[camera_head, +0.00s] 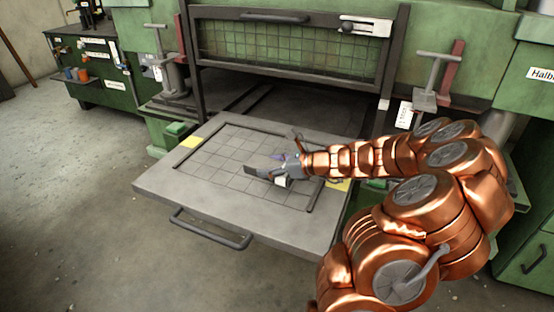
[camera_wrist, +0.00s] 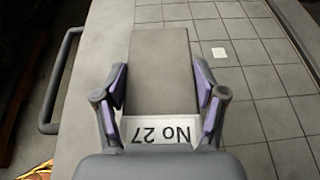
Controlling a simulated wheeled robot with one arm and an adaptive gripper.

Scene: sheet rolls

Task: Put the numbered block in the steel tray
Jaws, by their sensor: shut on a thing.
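The numbered block is grey with a white end label reading "No 27"; in the wrist view the block (camera_wrist: 160,75) lies between my two purple-padded fingers. My gripper (camera_wrist: 162,88) is shut on it, one finger on each long side. In the head view my gripper (camera_head: 268,171) is over the pull-out steel tray (camera_head: 165,190), above its grid, and the block (camera_head: 252,171) shows as a dark shape at the fingertips. I cannot tell whether the block touches the surface. In the wrist view, the tray's grid (camera_wrist: 265,100) lies to the block's right.
A small white square (camera_wrist: 219,53) lies on the grid. The tray has a front handle (camera_head: 210,230), dark raised bars and yellow patches (camera_head: 191,142). Behind it is a green machine with a raised mesh guard (camera_head: 285,45). Most of the grid left of my gripper is clear.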

